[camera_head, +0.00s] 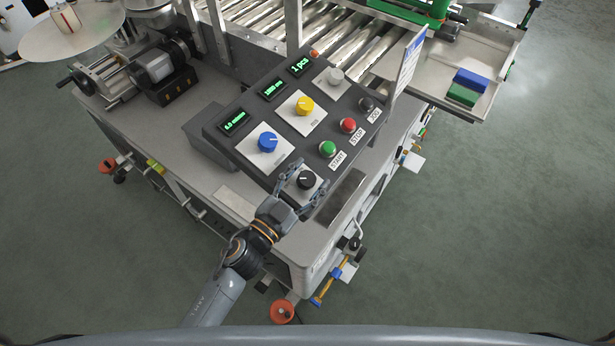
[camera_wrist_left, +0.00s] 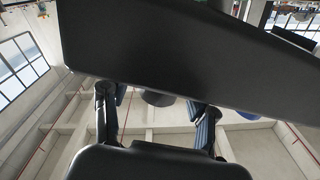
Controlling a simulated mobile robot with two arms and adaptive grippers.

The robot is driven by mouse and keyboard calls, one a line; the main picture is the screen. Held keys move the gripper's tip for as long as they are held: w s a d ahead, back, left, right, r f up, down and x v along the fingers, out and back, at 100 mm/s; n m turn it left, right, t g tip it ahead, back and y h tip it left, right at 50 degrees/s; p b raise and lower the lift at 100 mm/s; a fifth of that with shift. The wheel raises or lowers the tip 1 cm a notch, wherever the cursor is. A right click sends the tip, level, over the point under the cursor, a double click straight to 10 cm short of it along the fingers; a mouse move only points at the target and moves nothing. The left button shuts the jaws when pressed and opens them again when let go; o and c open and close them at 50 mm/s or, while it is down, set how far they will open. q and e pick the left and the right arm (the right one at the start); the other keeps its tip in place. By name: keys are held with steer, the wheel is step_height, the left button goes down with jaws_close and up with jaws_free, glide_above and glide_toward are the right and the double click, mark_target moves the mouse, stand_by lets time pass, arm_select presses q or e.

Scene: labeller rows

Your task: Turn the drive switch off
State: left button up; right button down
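The control panel (camera_head: 240,150) is a dark sloped box on the grey machine table. A black rotary knob (camera_head: 307,180) on a pale plate sits at its near corner; I take it as the drive switch, its label is not readable. My left gripper (camera_head: 311,175) is at this knob, one finger on each side. In the left wrist view the fingers (camera_wrist_left: 155,112) stand wide apart, with a dark round knob (camera_wrist_left: 157,98) between and beyond them, gaps on both sides. Contact cannot be told. My right gripper is not in view.
Close by on the panel are a blue knob (camera_head: 268,142), a yellow knob (camera_head: 304,106), a green START button (camera_head: 327,149) and a red STOP button (camera_head: 348,125). A sign (camera_head: 408,62) stands upright at the right edge. Open floor (camera_head: 480,230) lies to the right.

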arm_select(q)
steer(key=v, duration=1.2)
stand_by(0.5)
steer(key=s+a+f+n+g+y, duration=0.2)
steer(key=a+f+y, duration=0.15)
steer(key=f, duration=0.65)
steer(key=s+a+f+n+g+y, duration=0.2)
steer(key=a+f, duration=0.2)
steer(key=f, duration=0.7)
steer(key=s+a+f+n+g+y, duration=0.1)
steer(key=s+a+f+n+y, duration=0.15)
steer(key=f, duration=0.75)
steer(key=s+a+f+n+g+y, duration=0.1)
steer(key=s+a+f+g, duration=0.2)
steer(key=s+f, duration=0.5)
steer(key=s+a+f+n+g+y, duration=0.1)
steer(key=s+f+g, duration=0.5)
steer(key=s, duration=0.9)
step_height(320, 180, down, 2)
steer(key=a+y, duration=0.1)
steer(key=a, duration=0.1)
steer(key=shift+s+a+f, duration=0.2)
steer(key=shift+a+f, duration=0.05)
steer(key=shift+a, duration=0.05)
